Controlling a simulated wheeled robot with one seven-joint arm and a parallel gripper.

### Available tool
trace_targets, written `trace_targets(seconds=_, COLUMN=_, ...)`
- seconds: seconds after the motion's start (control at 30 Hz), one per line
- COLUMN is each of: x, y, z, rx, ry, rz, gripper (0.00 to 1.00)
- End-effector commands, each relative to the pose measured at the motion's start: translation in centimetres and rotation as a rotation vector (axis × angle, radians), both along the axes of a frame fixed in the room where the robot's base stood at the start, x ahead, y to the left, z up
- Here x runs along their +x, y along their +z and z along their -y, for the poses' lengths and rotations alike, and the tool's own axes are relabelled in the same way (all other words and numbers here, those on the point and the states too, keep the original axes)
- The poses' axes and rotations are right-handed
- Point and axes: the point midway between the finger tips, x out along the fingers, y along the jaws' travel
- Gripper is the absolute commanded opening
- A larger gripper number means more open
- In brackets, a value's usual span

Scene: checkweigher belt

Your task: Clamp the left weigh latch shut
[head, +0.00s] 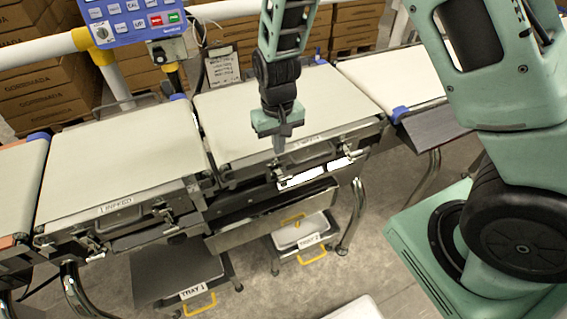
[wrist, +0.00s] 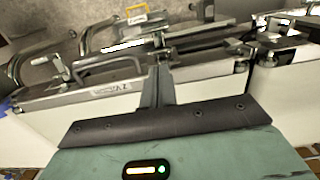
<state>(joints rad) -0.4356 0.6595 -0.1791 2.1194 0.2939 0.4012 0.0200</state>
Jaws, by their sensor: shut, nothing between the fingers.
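The weigh belt (head: 290,100) is the middle conveyor, with a label on its front edge. It shows upside down in the wrist view, with its label strip (wrist: 110,88). The left weigh latch (head: 275,174) is small metal hardware low on the belt's front side; I cannot tell whether it is clamped. My gripper (head: 281,150) points down just above and behind this latch, at the belt's front edge. Its fingers are together and empty. In the wrist view my gripper (wrist: 158,62) overlaps the front rail and metal hardware, partly hiding it. I cannot tell if it touches.
A second latch (head: 346,154) sits to the right on the same front side. The infeed belt (head: 125,145) adjoins at left and another belt (head: 385,80) at right. Trays (head: 180,272) with yellow handles are below. A blue keypad (head: 130,20) stands at the back left.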

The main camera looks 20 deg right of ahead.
Motion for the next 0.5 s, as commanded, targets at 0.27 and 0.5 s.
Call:
trace_targets(seconds=0.27, x=-1.9, y=-3.9, z=0.0, rx=0.0, ry=-0.001, rz=-0.004, gripper=0.0)
trace_targets(seconds=0.5, x=-2.9, y=-5.0, z=0.0, rx=0.001, ry=0.001, rz=-0.001, gripper=0.0)
